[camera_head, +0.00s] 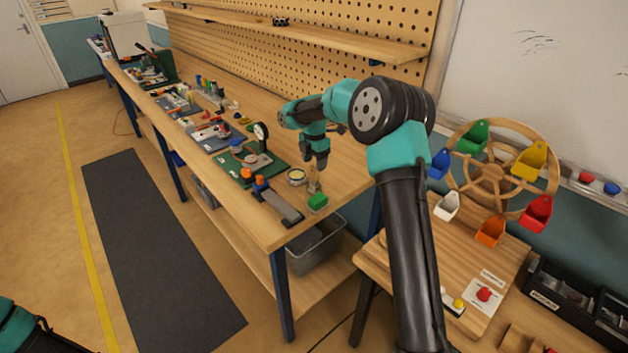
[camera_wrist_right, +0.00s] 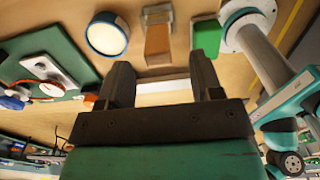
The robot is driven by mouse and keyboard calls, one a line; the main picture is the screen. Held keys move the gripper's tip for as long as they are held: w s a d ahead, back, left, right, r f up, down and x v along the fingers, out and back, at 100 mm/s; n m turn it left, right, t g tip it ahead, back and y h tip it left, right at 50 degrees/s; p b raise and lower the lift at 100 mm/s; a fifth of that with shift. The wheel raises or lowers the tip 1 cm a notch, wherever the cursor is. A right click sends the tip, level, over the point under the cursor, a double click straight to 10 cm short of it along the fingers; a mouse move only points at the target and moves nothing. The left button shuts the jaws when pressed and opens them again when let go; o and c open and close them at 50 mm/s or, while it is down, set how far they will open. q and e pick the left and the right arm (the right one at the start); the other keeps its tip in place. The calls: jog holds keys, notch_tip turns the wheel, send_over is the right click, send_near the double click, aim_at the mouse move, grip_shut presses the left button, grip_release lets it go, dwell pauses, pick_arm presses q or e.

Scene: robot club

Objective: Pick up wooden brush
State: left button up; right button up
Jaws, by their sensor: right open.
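The wooden brush (camera_head: 313,179) stands near the front end of the long bench, beside a green block (camera_head: 318,202). In the right wrist view, what looks like the brush (camera_wrist_right: 158,42) is a tan piece beyond the fingertips, left of the green block (camera_wrist_right: 206,36). My right gripper (camera_head: 316,162) points down just above the brush. Its two fingers are apart in the right wrist view (camera_wrist_right: 161,76), with no brush between them. My left gripper is out of view; only a teal arm part shows at the lower left.
A round tin (camera_head: 297,175) sits left of the brush. A green board with a dial gauge (camera_head: 261,132) and a grey strip with orange knobs (camera_head: 277,203) are close by. A grey bin (camera_head: 312,245) is below. A bucket wheel (camera_head: 491,178) stands at right.

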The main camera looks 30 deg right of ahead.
aim_at(314, 167)
jog(key=shift+w+f, duration=0.1)
jog(key=shift+f, duration=2.55)
jog(key=c, duration=1)
jog(key=shift+r, duration=0.1)
jog(key=shift+r, duration=1.65)
jog(key=shift+s+a+r, duration=0.15)
jog(key=shift+s, duration=0.05)
jog(key=s+a+r, duration=0.1)
jog(key=s+a, duration=0.7)
jog(key=s, duration=0.5)
jog(key=shift+s+r, duration=0.15)
